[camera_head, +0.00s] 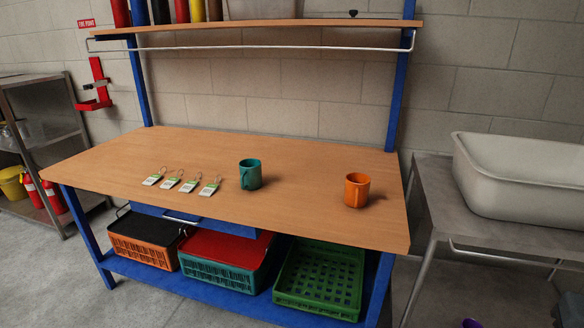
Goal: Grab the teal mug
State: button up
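The teal mug (250,175) stands upright on the wooden tabletop (310,208), a little left of the table's middle. An orange mug (356,190) stands upright on the same tabletop to the right, well apart from the teal one. My gripper is not in view.
Several tags (190,184) lie left of the teal mug. An upper shelf (270,26) with a white rail (260,47) spans the table's back. Crates, including a green one (320,277), fill the lower shelf. A grey side table with a white basin (525,175) stands right.

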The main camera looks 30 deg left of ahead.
aim_at(250, 169)
jog(key=u, duration=2)
jog(key=k, duration=0.3)
jog(key=u, duration=1)
jog(key=k, duration=1.05)
jog(key=u, duration=0.7)
jog(key=i, duration=1.15)
jog(key=z, duration=0.35)
jog(key=i, duration=1.6)
jog(key=z, duration=1.25)
jog(key=i, duration=0.85)
jog(key=z, duration=1.6)
jog(key=i, duration=0.6)
jog(key=z, duration=0.3)
